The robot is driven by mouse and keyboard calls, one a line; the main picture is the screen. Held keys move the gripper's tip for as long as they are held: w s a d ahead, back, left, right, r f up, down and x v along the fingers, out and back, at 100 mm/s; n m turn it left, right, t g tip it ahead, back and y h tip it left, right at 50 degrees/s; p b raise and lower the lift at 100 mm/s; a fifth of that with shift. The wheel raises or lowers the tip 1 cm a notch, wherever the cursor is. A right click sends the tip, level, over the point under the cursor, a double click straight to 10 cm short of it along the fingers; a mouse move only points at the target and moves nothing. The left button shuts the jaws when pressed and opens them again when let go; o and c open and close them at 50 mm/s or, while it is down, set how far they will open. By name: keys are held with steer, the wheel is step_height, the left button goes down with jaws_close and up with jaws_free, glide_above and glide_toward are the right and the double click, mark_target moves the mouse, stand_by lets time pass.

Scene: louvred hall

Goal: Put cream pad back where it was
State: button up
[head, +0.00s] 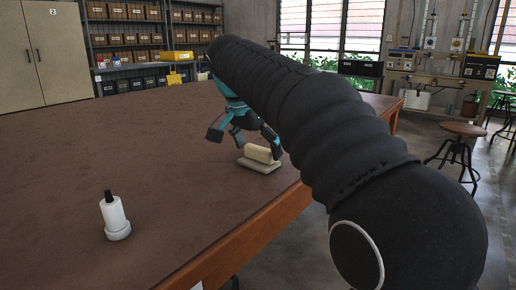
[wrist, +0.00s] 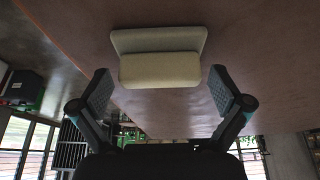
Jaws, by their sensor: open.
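A cream pad (head: 262,153) rests on a flat, slightly greyer slab (head: 258,165) near the right edge of the brown table. In the wrist view the cream pad (wrist: 160,70) is a rounded block in front of the slab (wrist: 160,39), which shows behind its far edge. My gripper (head: 244,137) is open just above and beside the pad, with nothing held. In the wrist view its two fingers (wrist: 161,93) are spread wide, with the pad ahead between them. I cannot tell whether either finger touches it.
A white bottle with a black cap (head: 115,218) stands on the brown table (head: 60,185) at front left. The table's wooden edge (head: 235,235) runs close to the pad's right. Shelves with boxes (head: 150,40) and a yellow bin (head: 176,56) are behind.

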steer(key=p+v, duration=0.4)
steer(key=v, duration=0.8)
steer(key=shift+r, duration=0.1)
steer(key=s+d+f+n+y, duration=0.1)
steer(key=s+d+f+n, duration=0.1)
steer(key=s+d+f, duration=0.3)
steer(key=s+d+f+n+y, duration=0.15)
steer(key=s+d, duration=0.25)
steer(key=d, duration=0.4)
steer(key=s+d+f+n+t, duration=0.1)
steer(key=s+d+f+n, duration=0.1)
steer(key=s+f, duration=0.5)
steer(key=s+d+f+n+t, duration=0.1)
steer(key=s+d+f, duration=0.3)
steer(key=s+f, duration=0.4)
step_height(320, 180, down, 5)
steer(key=shift+s+d+r+n, duration=0.15)
steer(key=shift+d+n, duration=0.15)
steer(key=shift+n, duration=0.25)
